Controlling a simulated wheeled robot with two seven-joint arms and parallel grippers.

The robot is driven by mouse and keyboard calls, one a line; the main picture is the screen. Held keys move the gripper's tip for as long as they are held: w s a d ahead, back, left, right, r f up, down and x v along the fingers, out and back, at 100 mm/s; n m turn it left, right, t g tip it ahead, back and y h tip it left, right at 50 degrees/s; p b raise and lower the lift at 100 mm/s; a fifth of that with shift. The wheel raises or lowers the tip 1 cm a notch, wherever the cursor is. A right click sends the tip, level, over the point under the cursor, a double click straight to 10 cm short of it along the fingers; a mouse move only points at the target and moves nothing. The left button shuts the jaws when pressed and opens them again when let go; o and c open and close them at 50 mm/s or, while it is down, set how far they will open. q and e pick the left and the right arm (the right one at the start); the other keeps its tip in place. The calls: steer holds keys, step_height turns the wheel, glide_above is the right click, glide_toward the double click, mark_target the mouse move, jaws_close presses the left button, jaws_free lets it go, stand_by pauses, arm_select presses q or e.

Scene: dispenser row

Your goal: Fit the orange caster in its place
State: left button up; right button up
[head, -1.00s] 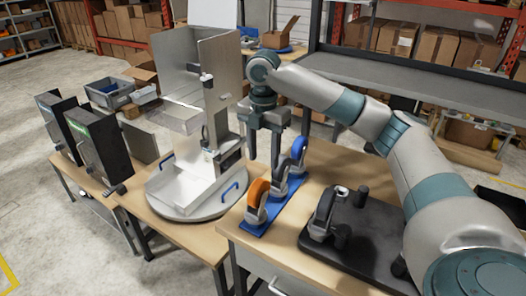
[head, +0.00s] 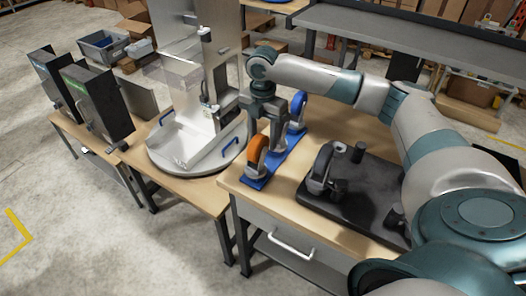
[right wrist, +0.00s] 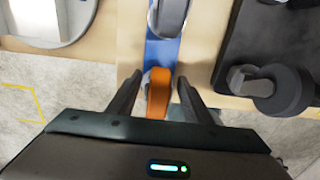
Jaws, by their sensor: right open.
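The orange caster (head: 256,150) has an orange wheel in a grey fork and stands at the near end of a blue strip (head: 254,184) on the wooden table. My right gripper (head: 263,138) is open and points down over it, partly covering it in the head view. In the right wrist view the orange caster (right wrist: 158,88) lies between the two open fingers (right wrist: 158,92), with a gap on both sides. A black plate (head: 360,208) lies to the right, with short posts and a dark caster (head: 321,168) at its left edge. My left gripper is not in view.
A blue caster (head: 297,108) stands at the far end of the strip, with a grey one (right wrist: 170,14) behind the orange one. Left is a round turntable (head: 185,168) with a clear-sided metal fixture, then black boxes (head: 97,103). Bare tabletop separates strip and plate.

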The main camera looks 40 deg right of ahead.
mark_target(260, 151)
step_height(260, 151, down, 8)
steer(key=shift+r+p, duration=0.2)
steer(key=shift+p, duration=0.85)
steer(key=c, duration=1.1)
steer(key=shift+a+r+p, duration=0.15)
steer(key=shift+r+p, duration=0.4)
steer(key=shift+r, duration=0.7)
steer(key=shift+s+a+m+b, duration=0.15)
steer(key=shift+a+m+b, duration=0.25)
steer(key=shift+a, duration=0.2)
steer(key=s+a+m+b, duration=0.1)
steer(key=a+m, duration=0.2)
steer(key=s+a+r+m+b, duration=0.1)
steer(key=s+a+m+b, duration=0.1)
steer(key=a+m, duration=0.1)
steer(key=s+a+m+b, duration=0.2)
steer(key=a+m, duration=0.2)
steer(key=a, duration=0.1)
steer(key=shift+s+r, duration=0.15)
jaws_close()
steer(key=s+a+r+m+b, duration=0.1)
steer(key=s+a+m+b, duration=0.4)
steer(key=s+m, duration=0.3)
steer(key=shift+s+a+m, duration=0.3)
steer(key=shift+a+m, duration=0.25)
steer(key=shift+m, duration=1.25)
